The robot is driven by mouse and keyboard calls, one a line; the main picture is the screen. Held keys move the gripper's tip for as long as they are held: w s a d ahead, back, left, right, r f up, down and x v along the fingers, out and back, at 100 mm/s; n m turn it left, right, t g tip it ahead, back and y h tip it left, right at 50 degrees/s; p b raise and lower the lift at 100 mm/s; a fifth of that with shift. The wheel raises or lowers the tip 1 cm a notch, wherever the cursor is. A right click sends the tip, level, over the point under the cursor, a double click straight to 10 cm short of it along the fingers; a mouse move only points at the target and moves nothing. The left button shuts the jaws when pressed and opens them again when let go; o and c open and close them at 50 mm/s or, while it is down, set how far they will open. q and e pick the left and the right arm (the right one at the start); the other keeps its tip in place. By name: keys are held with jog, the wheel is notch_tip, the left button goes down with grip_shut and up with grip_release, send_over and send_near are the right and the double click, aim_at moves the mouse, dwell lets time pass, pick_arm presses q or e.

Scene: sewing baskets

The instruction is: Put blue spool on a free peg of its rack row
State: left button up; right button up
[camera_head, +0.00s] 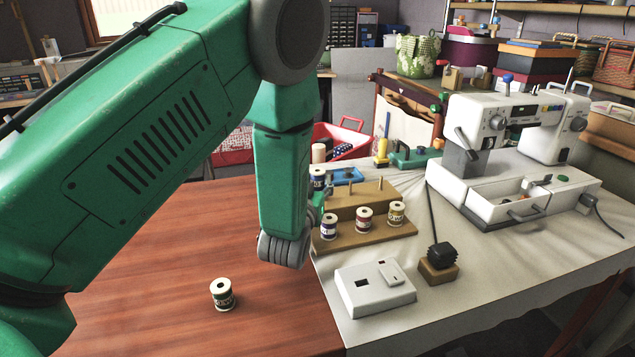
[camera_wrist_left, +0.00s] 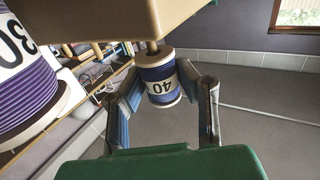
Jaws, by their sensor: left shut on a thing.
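The blue spool (camera_head: 318,180), with a white label, is at the left end of the rack's raised back step (camera_head: 362,202). My left gripper (camera_head: 316,199) is shut on it, largely hidden behind my forearm. In the left wrist view the blue spool (camera_wrist_left: 160,72) sits between the two fingers (camera_wrist_left: 162,92), close to a peg (camera_wrist_left: 152,46) and the tan wood. I cannot tell whether the peg is in its hole. Two bare pegs (camera_head: 351,185) show on the back step. A purple-blue spool (camera_head: 329,227), a red spool (camera_head: 364,218) and a yellow spool (camera_head: 397,214) stand on the front row.
A dark green spool (camera_head: 222,295) stands alone on the brown table (camera_head: 150,270). A white box (camera_head: 374,290) and a black pincushion on a wooden base (camera_head: 438,266) are in front of the rack. A sewing machine (camera_head: 515,150) stands right. The brown tabletop is mostly clear.

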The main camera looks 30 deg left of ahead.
pick_arm(q)
jog(key=shift+f+b, duration=0.35)
jog(key=shift+f, duration=0.2)
jog(key=o, duration=1.1)
jog(key=v, duration=0.7)
jog(key=shift+s+d+f, duration=0.15)
jog(key=shift+s+f, duration=0.05)
jog(key=shift+s, duration=0.05)
jog(key=shift+s+f, duration=0.1)
jog(key=shift+f, duration=0.05)
